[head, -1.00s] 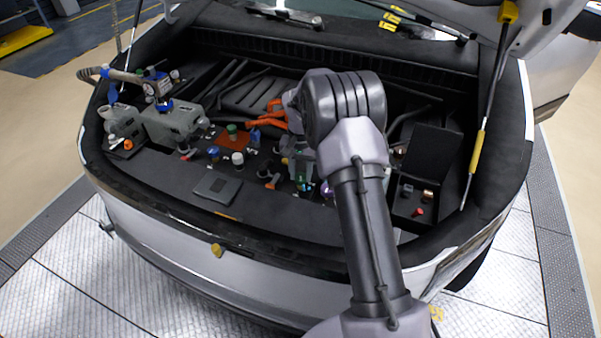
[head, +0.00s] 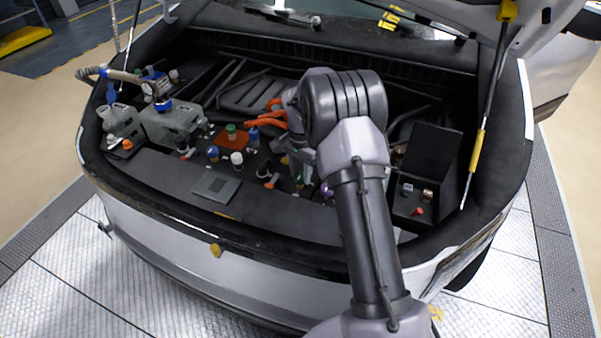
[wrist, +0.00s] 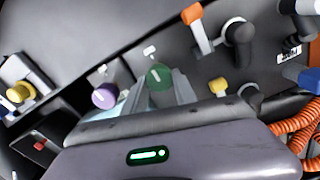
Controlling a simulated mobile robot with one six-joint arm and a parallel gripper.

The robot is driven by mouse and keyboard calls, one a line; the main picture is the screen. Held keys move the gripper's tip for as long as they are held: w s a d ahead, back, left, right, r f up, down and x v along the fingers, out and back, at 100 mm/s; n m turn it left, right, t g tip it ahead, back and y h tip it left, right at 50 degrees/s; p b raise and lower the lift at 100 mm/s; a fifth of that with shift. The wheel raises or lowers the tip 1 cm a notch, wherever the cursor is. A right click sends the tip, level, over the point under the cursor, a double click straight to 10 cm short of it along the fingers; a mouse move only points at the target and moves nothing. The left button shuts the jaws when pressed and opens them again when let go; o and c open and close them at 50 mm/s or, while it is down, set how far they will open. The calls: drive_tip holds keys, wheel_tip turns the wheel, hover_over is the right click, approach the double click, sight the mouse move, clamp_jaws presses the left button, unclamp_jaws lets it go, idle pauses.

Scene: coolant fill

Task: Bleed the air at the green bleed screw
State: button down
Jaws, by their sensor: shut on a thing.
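The green bleed screw (wrist: 159,76) has a round knob with a pale line across its top, in the wrist view. My gripper (wrist: 161,88) has one finger on each side of the knob and is shut on it. The finger bodies hide the screw's lower part. In the head view my gripper (head: 298,158) reaches down into the car's open compartment, largely hidden by my own arm. The screw cannot be made out clearly there.
A purple knob (wrist: 105,96) sits close left of the screw. An orange lever (wrist: 196,28), a yellow-capped fitting (wrist: 218,86) and orange hoses (wrist: 296,135) lie to the right. In the head view, a grey reservoir (head: 170,124) stands left and an open black box (head: 420,190) right.

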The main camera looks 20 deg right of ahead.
sight(301, 175)
drive_tip(key=shift+r, duration=0.1)
drive_tip(key=c, duration=1)
unclamp_jaws()
wheel_tip(301, 175, up, 17)
drive_tip(key=p, duration=0.5)
drive_tip(key=shift+r+p, duration=0.2)
drive_tip(key=shift+p, duration=0.15)
